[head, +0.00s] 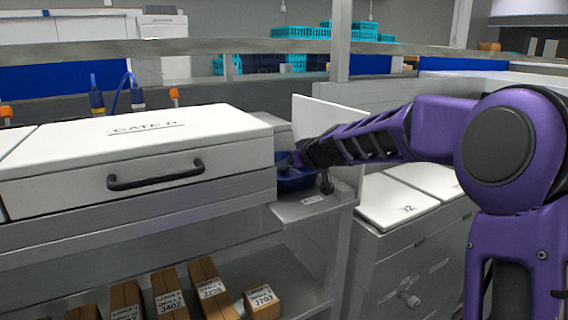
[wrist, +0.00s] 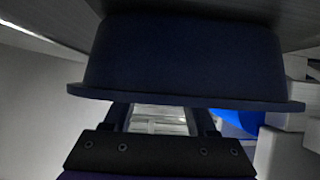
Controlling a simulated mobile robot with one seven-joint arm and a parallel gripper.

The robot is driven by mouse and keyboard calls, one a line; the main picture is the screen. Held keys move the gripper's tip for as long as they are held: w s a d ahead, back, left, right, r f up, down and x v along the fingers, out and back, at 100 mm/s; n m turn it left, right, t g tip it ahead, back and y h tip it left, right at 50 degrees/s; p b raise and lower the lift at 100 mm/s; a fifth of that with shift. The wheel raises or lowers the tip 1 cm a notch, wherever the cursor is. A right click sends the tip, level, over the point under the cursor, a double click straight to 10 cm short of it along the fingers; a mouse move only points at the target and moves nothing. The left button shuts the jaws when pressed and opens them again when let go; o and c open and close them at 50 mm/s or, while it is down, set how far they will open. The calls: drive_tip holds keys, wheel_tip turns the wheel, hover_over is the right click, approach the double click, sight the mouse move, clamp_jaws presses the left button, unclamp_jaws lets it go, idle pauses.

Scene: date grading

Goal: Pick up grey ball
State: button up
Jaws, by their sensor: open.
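No grey ball can be made out in either view. My gripper (head: 298,160) is at a dark blue bin (head: 294,181) on a small shelf, right of the white cabinet. In the wrist view the bin (wrist: 185,60) fills the upper middle, with its rim running across the picture. My gripper (wrist: 160,118) shows below that rim with its fingers apart, and the fingertips are hidden behind the bin's rim. I see nothing between the fingers but a pale, ribbed surface farther off. The inside of the bin is hidden.
A white cabinet labelled GATE 0 (head: 150,130) with a black handle stands left of the bin. An upright white panel (head: 330,125) is behind my forearm. The small shelf (head: 312,207) has a post beside it. Cardboard boxes (head: 208,290) sit on a lower shelf.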

drive_tip(key=shift+x, duration=0.75)
clamp_jaws()
drive_tip(key=shift+r, duration=0.1)
